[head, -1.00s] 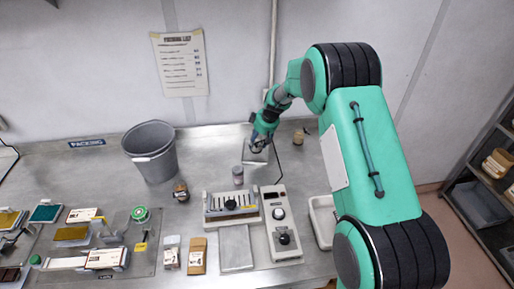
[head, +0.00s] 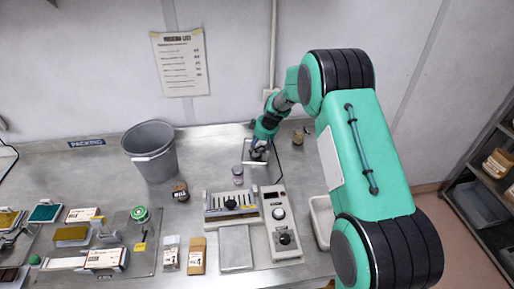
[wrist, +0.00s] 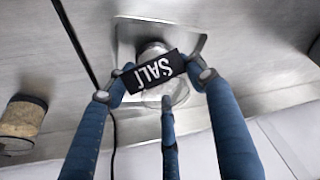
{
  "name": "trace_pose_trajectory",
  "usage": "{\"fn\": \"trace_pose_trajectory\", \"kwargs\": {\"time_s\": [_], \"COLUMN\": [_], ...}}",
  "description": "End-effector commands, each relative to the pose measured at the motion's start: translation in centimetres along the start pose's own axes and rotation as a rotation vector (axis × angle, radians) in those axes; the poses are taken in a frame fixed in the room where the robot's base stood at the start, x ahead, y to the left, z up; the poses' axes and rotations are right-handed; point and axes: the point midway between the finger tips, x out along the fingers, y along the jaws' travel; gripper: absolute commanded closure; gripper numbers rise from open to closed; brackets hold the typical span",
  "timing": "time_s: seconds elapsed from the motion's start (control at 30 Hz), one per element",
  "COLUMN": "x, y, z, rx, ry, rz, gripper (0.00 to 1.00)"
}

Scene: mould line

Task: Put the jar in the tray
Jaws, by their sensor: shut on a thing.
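A small clear jar with a black label reading SALT (wrist: 155,70) is held between the blue fingers of my gripper (wrist: 165,85). In the head view my gripper (head: 259,155) is over a shallow square metal tray (head: 247,145) near the back wall, and the fingers mostly hide the jar. The tray (wrist: 125,40) shows behind the jar in the wrist view. Whether the jar touches the tray floor I cannot tell.
A jar with tan contents (head: 298,137) stands right of the tray. Another jar (head: 238,175) and a dark-labelled jar (head: 181,191) stand to the left. A grey bucket (head: 150,150) and a device with a knob (head: 281,225) are nearby. A cable runs beside the tray.

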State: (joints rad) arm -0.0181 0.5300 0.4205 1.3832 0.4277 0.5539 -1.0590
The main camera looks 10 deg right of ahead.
Motion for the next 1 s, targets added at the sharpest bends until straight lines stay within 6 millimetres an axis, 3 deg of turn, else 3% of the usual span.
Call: {"fn": "trace_pose_trajectory", "kwargs": {"time_s": [0.07, 0.1, 0.2, 0.7, 1.0], "x": [0.3, 0.2, 0.2, -0.3, -3.9], "y": [0.0, 0.0, 0.0, 0.0, 0.0], "z": [0.1, 0.1, 0.1, -0.1, -0.1], "rx": [0.000, 0.000, 0.000, 0.000, -0.001], "ry": [0.000, 0.000, 0.000, 0.000, 0.001], "rz": [0.000, 0.000, 0.000, 0.000, 0.001], "gripper": [0.76, 0.41, 0.27, 0.27, 0.27]}}
